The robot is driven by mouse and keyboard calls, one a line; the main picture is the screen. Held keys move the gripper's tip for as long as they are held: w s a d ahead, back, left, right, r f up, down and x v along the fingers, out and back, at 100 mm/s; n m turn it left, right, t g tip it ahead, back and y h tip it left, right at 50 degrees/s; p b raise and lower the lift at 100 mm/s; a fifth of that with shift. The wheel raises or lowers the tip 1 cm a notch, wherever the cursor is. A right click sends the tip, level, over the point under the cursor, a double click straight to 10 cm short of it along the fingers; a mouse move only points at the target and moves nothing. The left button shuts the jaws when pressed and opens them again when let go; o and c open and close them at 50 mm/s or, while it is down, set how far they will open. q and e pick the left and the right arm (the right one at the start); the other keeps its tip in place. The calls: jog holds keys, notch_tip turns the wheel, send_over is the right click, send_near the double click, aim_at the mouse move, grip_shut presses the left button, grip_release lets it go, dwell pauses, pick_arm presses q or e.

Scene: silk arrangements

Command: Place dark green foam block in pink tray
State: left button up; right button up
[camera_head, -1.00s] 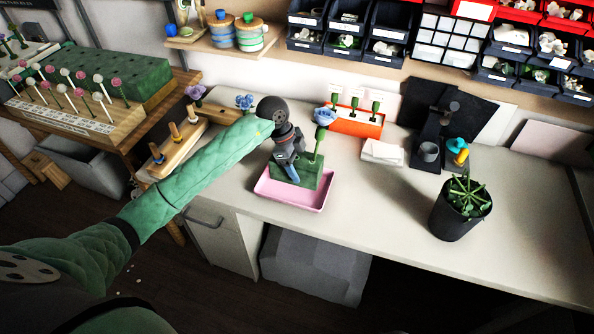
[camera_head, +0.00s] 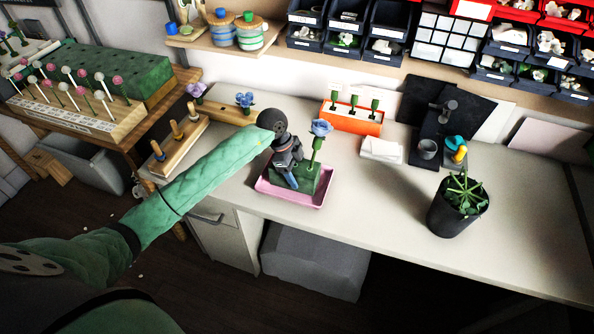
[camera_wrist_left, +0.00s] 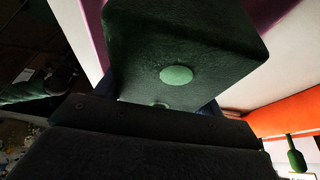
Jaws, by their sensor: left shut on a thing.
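The dark green foam block (camera_head: 309,181) is in my left gripper (camera_head: 289,177), with a blue flower (camera_head: 320,128) standing up from it on a green stem. The block sits low within the rim of the pink tray (camera_head: 303,202) on the bench. I cannot tell whether its underside touches the tray floor. In the left wrist view the block (camera_wrist_left: 200,45) fills the upper middle, with a light green round spot on its face. My left gripper is shut on the block, its fingers partly hidden. My right gripper is not in view.
An orange holder (camera_head: 352,119) with green stems and a white stack (camera_head: 381,150) stand behind the tray. A wooden peg rack (camera_head: 178,142) is to the left. A potted plant (camera_head: 459,200) stands right. The bench between tray and pot is clear.

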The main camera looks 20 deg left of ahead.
pick_arm(q)
jog(key=o, duration=1)
jog(key=shift+f, duration=0.1)
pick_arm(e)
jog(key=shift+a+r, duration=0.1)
pick_arm(q)
jog(key=shift+o, duration=0.2)
jog(key=shift+a+r, duration=0.1)
jog(key=shift+r, duration=0.25)
jog(key=b+v, duration=0.2)
jog(key=v, duration=0.9)
jog(key=shift+a+r+b, duration=0.1)
jog(key=shift+r+b, duration=0.15)
jog(key=shift+b, duration=0.1)
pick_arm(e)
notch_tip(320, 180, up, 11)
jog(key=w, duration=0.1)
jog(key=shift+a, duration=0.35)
pick_arm(q)
jog(key=shift+s+f, duration=0.1)
